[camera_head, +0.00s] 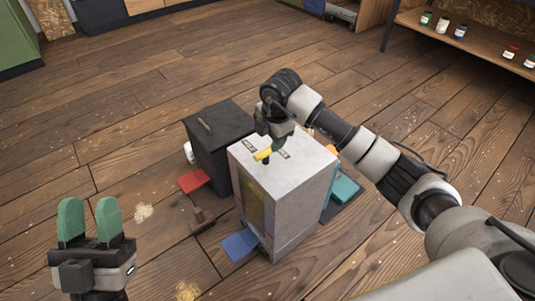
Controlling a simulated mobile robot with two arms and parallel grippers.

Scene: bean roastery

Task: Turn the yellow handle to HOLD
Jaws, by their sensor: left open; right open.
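The yellow handle (263,155) is on top of a light grey box-like machine (305,180) in the middle of the view. Small dark-lettered labels (283,154) lie beside the handle, too small to read surely. My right gripper (272,143) is above the top of the machine, pointing down at the handle. It is open; its fingertips are partly hidden, and I cannot tell whether they touch the handle. My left gripper (89,220) is at the lower left, open and empty, with green fingers pointing up, away from the machine.
A black box with a handle (218,140) stands just behind and left of the machine. A red flap (193,181), a blue flap (240,244) and a teal item (345,188) are low around the machine. Shelves with jars (442,25) are at upper right. The wooden floor at left is mostly clear.

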